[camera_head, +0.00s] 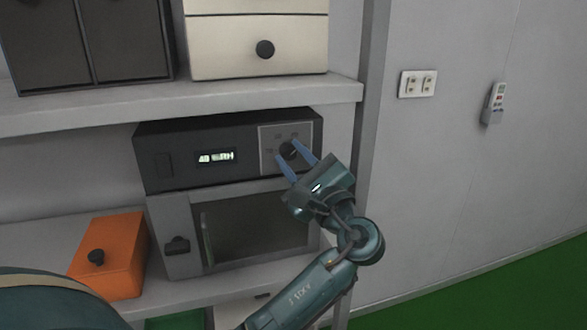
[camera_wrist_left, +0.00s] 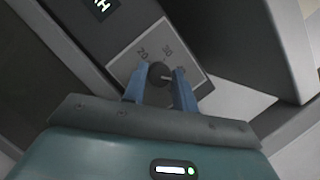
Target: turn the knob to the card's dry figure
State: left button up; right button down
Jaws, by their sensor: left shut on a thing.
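The dark round knob (camera_head: 288,151) sits on a light grey dial plate (camera_head: 267,142) at the right of a black control unit (camera_head: 165,165). The unit's lit display (camera_head: 215,158) reads 40 %RH. My left gripper (camera_head: 287,150) has its blue fingers on either side of the knob, shut on it. In the left wrist view the knob (camera_wrist_left: 159,74) lies between the fingertips (camera_wrist_left: 160,80), with a pale pointer line towards the right. The figures 20 and 30 show on the plate there; others are hidden or too small. I see no card. My right gripper is out of view.
A cabinet with a dark window (camera_head: 255,225) is below the unit. An orange box (camera_head: 112,255) stands on the lower shelf at left. A cream drawer (camera_head: 258,45) is on the shelf above. A wall socket (camera_head: 417,84) and a remote (camera_head: 494,103) are at right.

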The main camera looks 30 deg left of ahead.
pick_arm(q)
jog(key=n+g+b, duration=0.1)
jog(key=n, duration=0.3)
jog(key=shift+g, duration=0.4)
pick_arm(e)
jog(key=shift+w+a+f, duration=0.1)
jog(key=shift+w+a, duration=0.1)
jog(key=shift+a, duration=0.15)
pick_arm(q)
jog(key=shift+n+b, duration=0.3)
jog(key=shift+n, duration=0.2)
jog(key=o, duration=1)
jog(key=shift+r, duration=0.1)
jog(key=shift+c, duration=0.2)
jog(key=shift+d, duration=0.1)
